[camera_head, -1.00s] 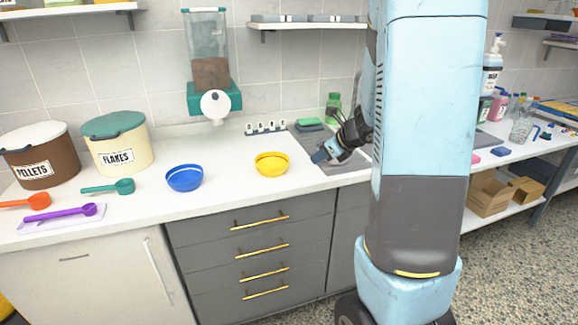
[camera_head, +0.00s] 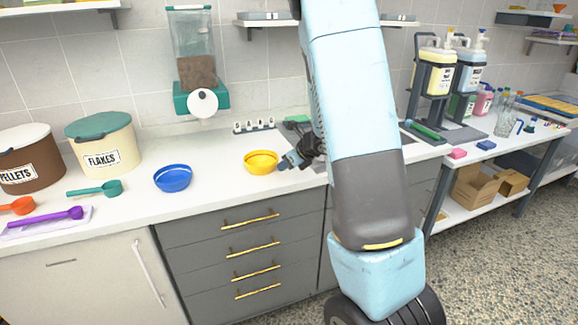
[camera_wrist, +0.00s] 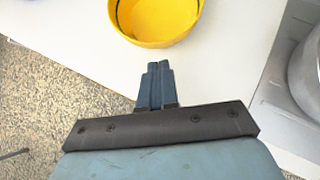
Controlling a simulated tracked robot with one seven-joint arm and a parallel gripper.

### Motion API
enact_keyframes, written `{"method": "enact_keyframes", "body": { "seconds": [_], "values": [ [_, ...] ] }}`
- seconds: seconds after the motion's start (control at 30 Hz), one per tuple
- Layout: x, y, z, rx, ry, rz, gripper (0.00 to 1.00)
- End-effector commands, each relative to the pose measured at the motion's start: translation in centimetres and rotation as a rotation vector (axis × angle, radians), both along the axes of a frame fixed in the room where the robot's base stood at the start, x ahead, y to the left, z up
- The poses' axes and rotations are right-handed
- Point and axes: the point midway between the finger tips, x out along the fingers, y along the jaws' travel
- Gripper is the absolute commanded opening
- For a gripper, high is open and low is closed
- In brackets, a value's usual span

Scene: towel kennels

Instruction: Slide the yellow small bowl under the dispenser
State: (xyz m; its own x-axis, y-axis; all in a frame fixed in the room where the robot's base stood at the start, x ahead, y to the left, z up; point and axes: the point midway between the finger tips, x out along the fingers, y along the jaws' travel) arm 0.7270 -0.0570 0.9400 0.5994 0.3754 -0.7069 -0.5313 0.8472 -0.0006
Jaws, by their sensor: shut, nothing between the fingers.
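The yellow small bowl (camera_head: 261,162) stands upright on the white counter, right of the blue bowl. It also shows at the top of the wrist view (camera_wrist: 157,20), partly cut off by the frame edge. The dispenser (camera_head: 195,62) hangs on the wall above the counter, to the left of the yellow bowl, with a clear hopper, brown feed, a teal body and a white round knob. My gripper (camera_head: 284,164) is at the bowl's right side, with its fingers together and empty. In the wrist view the fingertips (camera_wrist: 157,68) point at the bowl, with a small gap between.
A blue bowl (camera_head: 173,178) stands on the counter left of the yellow one. A row of small labelled pieces (camera_head: 254,126) stands behind the yellow bowl. The counter under the dispenser (camera_head: 205,150) is clear. A sink edge (camera_wrist: 290,95) shows at right in the wrist view.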

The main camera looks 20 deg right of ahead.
Motion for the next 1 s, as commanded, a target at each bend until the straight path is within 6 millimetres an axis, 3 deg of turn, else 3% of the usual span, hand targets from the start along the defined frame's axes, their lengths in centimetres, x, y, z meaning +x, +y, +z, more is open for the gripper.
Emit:
{"method": "enact_keyframes", "body": {
  "seconds": [0.2,0.67,0.77,1.0],
  "values": [
    [1.5,0.9,0.0,-0.001,0.000,0.001,0.00],
    [1.9,1.3,0.0,0.000,0.001,0.001,0.00],
    [3.2,2.0,0.0,-0.002,0.000,0.003,0.00],
    [9.0,5.7,-0.1,-0.002,0.000,0.004,0.00]
  ]
}}
